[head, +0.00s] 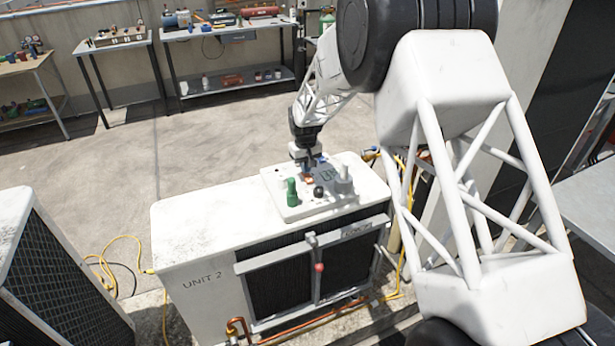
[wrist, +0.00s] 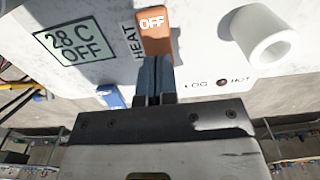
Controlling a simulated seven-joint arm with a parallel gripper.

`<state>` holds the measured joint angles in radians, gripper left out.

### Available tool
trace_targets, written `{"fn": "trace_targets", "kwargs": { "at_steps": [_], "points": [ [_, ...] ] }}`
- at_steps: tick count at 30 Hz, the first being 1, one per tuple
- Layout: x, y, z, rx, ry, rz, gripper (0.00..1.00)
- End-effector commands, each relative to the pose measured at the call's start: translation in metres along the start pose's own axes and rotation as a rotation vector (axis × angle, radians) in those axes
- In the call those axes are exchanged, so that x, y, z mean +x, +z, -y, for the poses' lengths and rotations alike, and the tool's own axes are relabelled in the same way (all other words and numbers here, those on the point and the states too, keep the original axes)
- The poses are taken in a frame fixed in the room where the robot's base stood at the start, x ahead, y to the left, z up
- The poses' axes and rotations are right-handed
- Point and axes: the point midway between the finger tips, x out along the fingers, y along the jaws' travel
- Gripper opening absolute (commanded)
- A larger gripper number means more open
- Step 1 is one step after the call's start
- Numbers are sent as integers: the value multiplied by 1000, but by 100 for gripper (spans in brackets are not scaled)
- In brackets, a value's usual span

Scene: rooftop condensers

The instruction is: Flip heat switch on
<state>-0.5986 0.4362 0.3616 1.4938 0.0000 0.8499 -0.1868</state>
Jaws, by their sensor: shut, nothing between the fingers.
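The heat switch (wrist: 155,32) is an orange rocker marked OFF, beside the printed word HEAT, on the white control panel (wrist: 205,65). The display (wrist: 73,42) beside it reads 28 C OFF. My gripper (wrist: 155,62) is shut and empty, its dark fingertips right at the rocker's lower edge; I cannot tell whether they touch it. In the head view my gripper (head: 308,168) points down over the far side of the panel (head: 300,211) on top of Unit 2, and a small orange patch of the switch (head: 307,180) shows below it.
A white cylindrical knob (wrist: 262,38) stands close to the switch, and a blue part (wrist: 110,96) sits at the panel edge. Unit 2's left top (head: 200,222) is clear.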

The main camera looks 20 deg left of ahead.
Motion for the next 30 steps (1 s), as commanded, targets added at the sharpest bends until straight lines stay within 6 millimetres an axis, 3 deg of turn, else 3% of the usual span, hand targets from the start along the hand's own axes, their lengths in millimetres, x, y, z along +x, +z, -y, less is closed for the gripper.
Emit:
{"fn": "trace_targets", "kwargs": {
  "at_steps": [30],
  "points": [
    [10, 0, 0, 0, 0, 2, 0]
  ]
}}
